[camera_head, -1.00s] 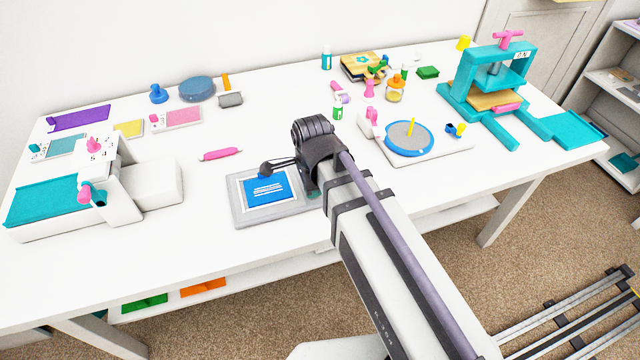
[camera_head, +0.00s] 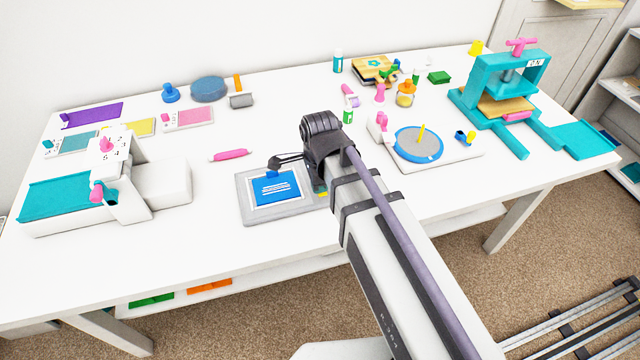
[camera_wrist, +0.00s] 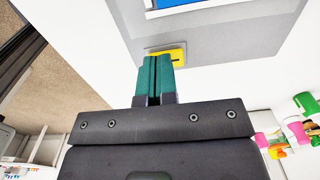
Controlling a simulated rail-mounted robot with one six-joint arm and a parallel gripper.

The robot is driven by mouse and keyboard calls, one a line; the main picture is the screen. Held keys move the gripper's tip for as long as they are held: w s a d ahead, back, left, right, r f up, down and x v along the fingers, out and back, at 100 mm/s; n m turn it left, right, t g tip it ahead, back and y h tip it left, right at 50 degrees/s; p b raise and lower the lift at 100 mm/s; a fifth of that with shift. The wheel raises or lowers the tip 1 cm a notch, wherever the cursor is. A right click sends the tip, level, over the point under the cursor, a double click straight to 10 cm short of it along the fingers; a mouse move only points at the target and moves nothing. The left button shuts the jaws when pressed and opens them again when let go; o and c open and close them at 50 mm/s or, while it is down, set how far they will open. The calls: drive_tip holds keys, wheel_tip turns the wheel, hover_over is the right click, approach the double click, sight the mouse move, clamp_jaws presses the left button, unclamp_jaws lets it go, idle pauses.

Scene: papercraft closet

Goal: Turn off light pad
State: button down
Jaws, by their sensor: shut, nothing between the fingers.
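The light pad (camera_head: 247,207) is a flat grey board on the white table with a blue sheet (camera_head: 276,187) on it. In the wrist view, the grey pad (camera_wrist: 215,35) fills the top, with a corner of the blue sheet (camera_wrist: 178,5). A yellow switch (camera_wrist: 178,54) with a dark slot sits at its near edge; a bit of yellow (camera_head: 323,194) shows beside my arm in the head view. My gripper (camera_wrist: 158,60) is shut and empty, its teal fingertips overlapping the yellow switch in view. I cannot tell whether they touch. My arm hides the fingers in the head view.
A pink tool (camera_head: 230,155) lies behind the pad. A white machine with a teal bed (camera_head: 68,197) stands at the left. A round blue-rimmed turntable (camera_head: 418,143) and a teal press (camera_head: 515,85) stand to the right. Table in front of the pad is clear.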

wheel_tip(320, 180, up, 13)
drive_tip(key=s+p, duration=0.1)
drive_tip(key=p, duration=1.1)
drive_tip(key=shift+s+d, duration=0.15)
drive_tip(key=shift+s, duration=0.1)
